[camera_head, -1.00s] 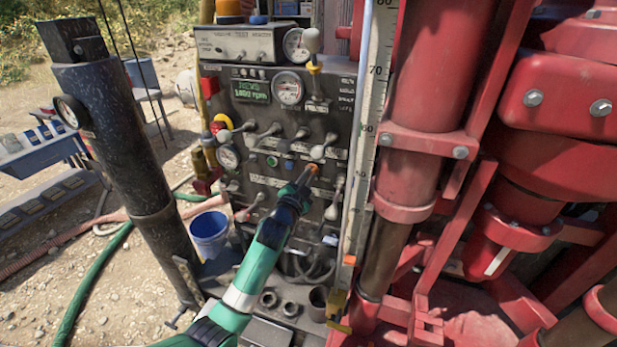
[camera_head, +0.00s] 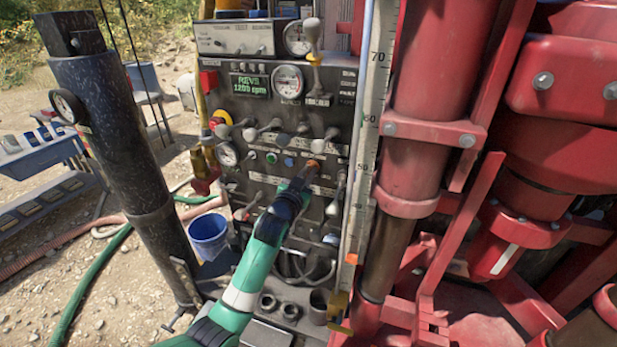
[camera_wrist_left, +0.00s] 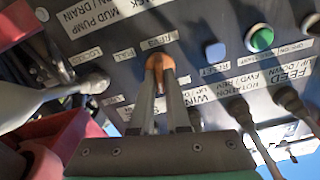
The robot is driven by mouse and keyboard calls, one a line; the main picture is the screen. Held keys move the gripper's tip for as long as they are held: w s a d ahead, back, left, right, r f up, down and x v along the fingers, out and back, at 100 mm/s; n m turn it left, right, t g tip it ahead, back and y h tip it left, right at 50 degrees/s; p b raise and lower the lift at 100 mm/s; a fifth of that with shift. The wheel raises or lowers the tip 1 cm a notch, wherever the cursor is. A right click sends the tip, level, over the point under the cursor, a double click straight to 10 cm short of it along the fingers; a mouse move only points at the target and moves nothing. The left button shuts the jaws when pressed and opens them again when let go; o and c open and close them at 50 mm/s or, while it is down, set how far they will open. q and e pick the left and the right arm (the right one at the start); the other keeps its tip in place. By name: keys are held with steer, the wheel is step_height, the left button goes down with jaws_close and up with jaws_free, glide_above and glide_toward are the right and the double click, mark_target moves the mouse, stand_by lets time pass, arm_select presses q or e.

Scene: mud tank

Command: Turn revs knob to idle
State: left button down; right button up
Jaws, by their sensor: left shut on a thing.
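The revs knob (camera_wrist_left: 160,68) is orange and sits on the grey control panel, just below a small label reading REVS in the left wrist view. My left gripper (camera_wrist_left: 163,88) is shut on it, with one finger on each side. In the head view the left gripper (camera_head: 309,172) reaches the panel, and a bit of the orange knob (camera_head: 313,164) shows at its tip. The green display (camera_head: 250,85) on the panel reads REVS 1200 rpm. My right gripper is not in view.
Several levers (camera_head: 250,130) stick out around the knob. A green button (camera_wrist_left: 262,39) and a blue button (camera_wrist_left: 216,53) sit beside it. A round gauge (camera_head: 287,82) is above. A tall ruler (camera_head: 362,150) and red rig columns (camera_head: 420,130) stand to the right.

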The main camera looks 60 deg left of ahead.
arm_select(q)
steer(key=shift+n+b, duration=0.4)
steer(key=shift+n, duration=0.8)
steer(key=c, duration=0.9)
jaws_free()
steer(key=shift+s, duration=0.1)
steer(key=v, duration=1.1)
steer(key=shift+s+d, duration=0.2)
